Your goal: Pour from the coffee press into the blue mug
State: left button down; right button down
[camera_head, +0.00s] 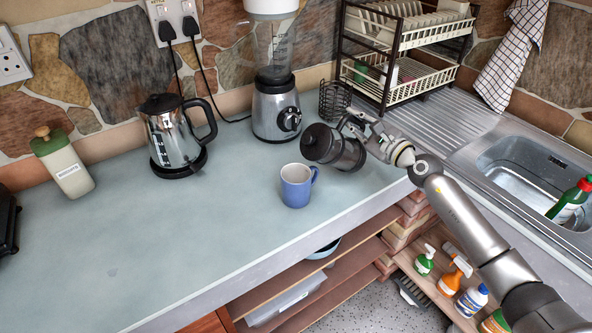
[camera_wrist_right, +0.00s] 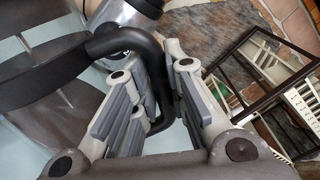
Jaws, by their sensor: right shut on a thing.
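The coffee press (camera_head: 332,148) has a dark lid and a dark, partly metallic body. It is tilted, with its lid end toward the left, and is held above the counter. My right gripper (camera_head: 358,130) is shut on its black handle, which shows between the fingers in the right wrist view (camera_wrist_right: 150,62). The blue mug (camera_head: 296,187) stands upright on the counter, below and to the left of the press's lid end. The mug's handle points right and its inside looks light. No stream of liquid shows. My left gripper is not in view.
A blender (camera_head: 275,110) stands behind the press, with a wire holder (camera_head: 335,101) beside it. A kettle (camera_head: 175,135) and a green-topped canister (camera_head: 62,162) stand left. A dish rack (camera_head: 400,75) and sink (camera_head: 520,170) are right. The counter's left front is clear.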

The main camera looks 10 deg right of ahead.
aim_at(342, 120)
jog(key=shift+w+r, duration=0.1)
jog(key=shift+r, duration=0.4)
jog(key=shift+r+p, duration=0.1)
jog(key=shift+p, duration=0.25)
jog(key=shift+a+r+n, duration=0.15)
jog(key=shift+r+n, duration=0.1)
jog(key=shift+n, duration=0.15)
jog(key=shift+p, duration=0.3)
jog(key=shift+s+a+r+n+p, duration=0.3)
jog(key=shift+a+n+p, duration=0.3)
jog(key=shift+n, duration=0.3)
jog(key=shift+s+a+r+n+p, duration=0.15)
jog(key=shift+a+r+n+p, duration=0.3)
jog(key=shift+p, duration=0.3)
jog(key=shift+s+a+r+n+p, duration=0.1)
jog(key=shift+a+r+n+p, duration=0.2)
jog(key=shift+r+p, duration=0.35)
jog(key=shift+s+a+r+n+p, duration=0.15)
jog(key=shift+a+n+p, duration=0.2)
jog(key=shift+p, duration=0.3)
jog(key=shift+s+a+r+n+p, duration=0.2)
jog(key=shift+a+p, duration=0.15)
jog(key=shift+p, duration=0.3)
dwell(0.5)
jog(key=shift+w+f, duration=0.1)
